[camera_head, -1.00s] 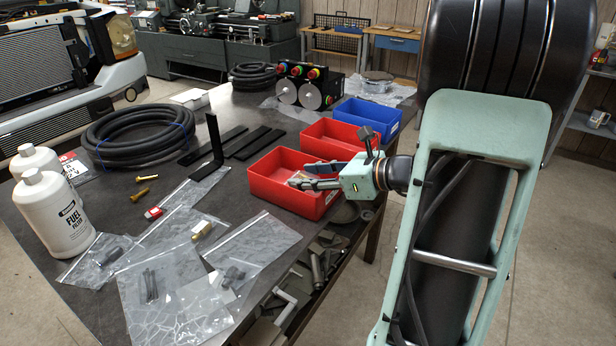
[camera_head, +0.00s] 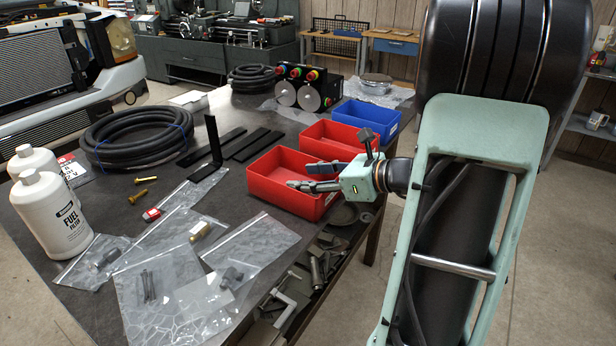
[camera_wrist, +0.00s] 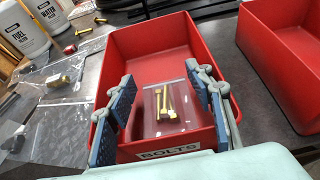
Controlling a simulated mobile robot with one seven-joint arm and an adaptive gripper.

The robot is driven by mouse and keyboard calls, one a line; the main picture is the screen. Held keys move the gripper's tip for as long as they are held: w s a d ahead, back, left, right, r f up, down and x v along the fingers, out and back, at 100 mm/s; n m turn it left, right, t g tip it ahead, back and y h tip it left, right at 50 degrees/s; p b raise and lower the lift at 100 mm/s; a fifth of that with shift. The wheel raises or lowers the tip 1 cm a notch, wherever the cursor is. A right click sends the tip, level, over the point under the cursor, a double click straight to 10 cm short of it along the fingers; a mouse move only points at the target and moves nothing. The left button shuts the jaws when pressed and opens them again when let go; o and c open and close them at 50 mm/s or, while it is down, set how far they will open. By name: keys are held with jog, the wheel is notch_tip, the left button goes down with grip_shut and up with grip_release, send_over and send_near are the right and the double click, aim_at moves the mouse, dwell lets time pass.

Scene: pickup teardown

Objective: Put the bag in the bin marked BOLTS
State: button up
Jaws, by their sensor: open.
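The red bin (camera_head: 276,194) nearest me stands at the table's right edge. It also shows in the wrist view (camera_wrist: 117,52), with a BOLTS label on its near wall. A clear bag (camera_wrist: 165,108) with several yellow bolts is inside this bin, near its labelled end. My gripper (camera_head: 303,177) is over the bin's right end. In the wrist view my gripper (camera_wrist: 158,85) is open, with one blue-padded finger on each side of the bag and visible gaps between. The bag is hidden in the head view by the bin wall and fingers.
A second red bin (camera_head: 345,151) and a blue bin (camera_head: 372,113) stand behind. Several clear bags (camera_head: 250,239) lie at the table's front. White bottles (camera_head: 58,217), a coiled hose (camera_head: 137,133), dark flat bars (camera_head: 243,142) and an upright bracket (camera_head: 213,140) stand or lie to the left.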

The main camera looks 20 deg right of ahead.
jog(key=shift+s+a+f+p, duration=0.2)
jog(key=shift+f+p, duration=0.05)
jog(key=shift+p, duration=0.05)
jog(key=shift+s+d+r, duration=0.2)
jog(key=shift+r, duration=0.1)
jog(key=p+v, duration=0.1)
jog(key=v, duration=1)
jog(key=shift+d+r, duration=0.15)
jog(key=shift+r, duration=0.15)
